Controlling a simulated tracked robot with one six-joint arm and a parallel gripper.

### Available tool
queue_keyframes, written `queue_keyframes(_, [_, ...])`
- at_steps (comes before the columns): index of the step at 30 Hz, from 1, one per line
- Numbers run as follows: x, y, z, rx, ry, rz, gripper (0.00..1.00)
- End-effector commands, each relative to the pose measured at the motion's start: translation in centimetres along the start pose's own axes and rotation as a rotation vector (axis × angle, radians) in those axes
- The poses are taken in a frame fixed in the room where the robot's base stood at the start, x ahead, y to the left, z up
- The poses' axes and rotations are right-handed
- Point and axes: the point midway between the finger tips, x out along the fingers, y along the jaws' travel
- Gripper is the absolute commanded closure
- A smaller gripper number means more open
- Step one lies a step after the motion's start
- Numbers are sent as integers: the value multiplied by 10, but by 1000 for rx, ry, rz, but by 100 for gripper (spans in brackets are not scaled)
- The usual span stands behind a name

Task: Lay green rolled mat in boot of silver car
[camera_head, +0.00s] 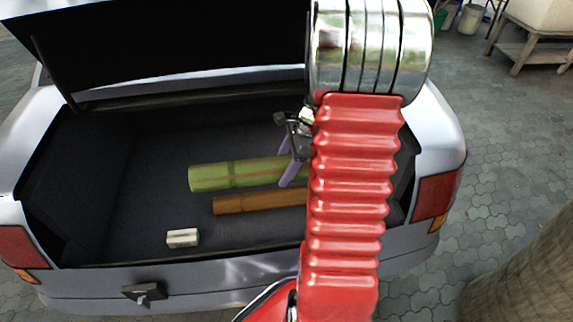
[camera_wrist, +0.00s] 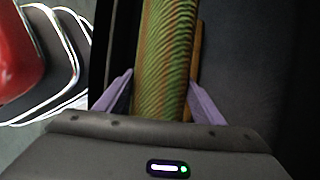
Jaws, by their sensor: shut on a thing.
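The green rolled mat (camera_head: 222,176) is in the open boot of the silver car (camera_head: 90,279), lying roughly level across it. My gripper (camera_head: 292,168) has its purple fingers around the mat near its right part; my red arm hides the mat's right end. In the wrist view the mat (camera_wrist: 163,55) runs between the two purple fingers of my gripper (camera_wrist: 158,95), which is shut on it. I cannot tell whether the mat touches the boot floor (camera_head: 150,195).
A brown roll (camera_head: 258,201) lies in the boot just in front of the mat, its right end hidden by my arm. A small cream block (camera_head: 182,238) is near the boot's rear edge. The raised lid (camera_head: 180,45) stands above. The boot's left floor is clear.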

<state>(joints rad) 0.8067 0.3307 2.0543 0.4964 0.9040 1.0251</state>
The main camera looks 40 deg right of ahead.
Motion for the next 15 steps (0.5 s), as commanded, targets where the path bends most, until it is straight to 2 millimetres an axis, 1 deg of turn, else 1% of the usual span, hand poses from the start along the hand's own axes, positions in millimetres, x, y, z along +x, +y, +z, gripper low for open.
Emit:
queue_keyframes(10, [0, 0, 0, -1, 0, 0, 78])
queue_keyframes(15, [6, 0, -2, -1, -1, 3, 78])
